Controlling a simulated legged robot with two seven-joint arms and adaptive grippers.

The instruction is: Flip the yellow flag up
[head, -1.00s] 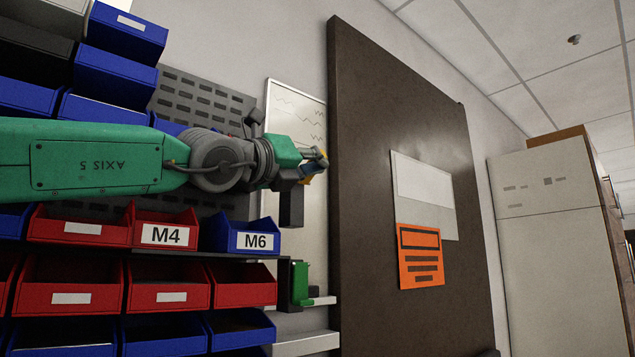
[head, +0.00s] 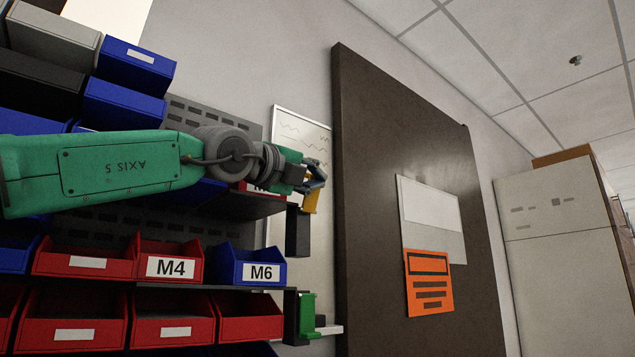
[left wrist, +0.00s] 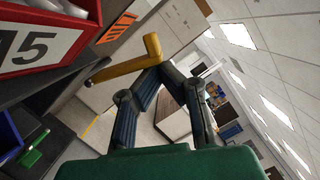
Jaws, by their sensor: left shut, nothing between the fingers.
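The yellow flag (head: 311,201) is partly behind my left gripper (head: 320,171) in the head view, at the right end of the upper shelf. In the left wrist view it (left wrist: 122,69) is a bent yellow bar reaching out from the dark shelf side, with a short turned end. My left gripper (left wrist: 161,73) is shut and empty. Its fingertips are at the bar near the bend; I cannot tell whether they touch it. The flag's pivot is hidden in the head view. My right gripper is out of view.
A red bin (left wrist: 45,38) labelled with a 5 is close to the gripper. A green flag (head: 308,316) stands on a black bracket lower down. Bins M4 (head: 170,262) and M6 (head: 250,266) sit below my arm. A dark panel (head: 385,170) stands to the right.

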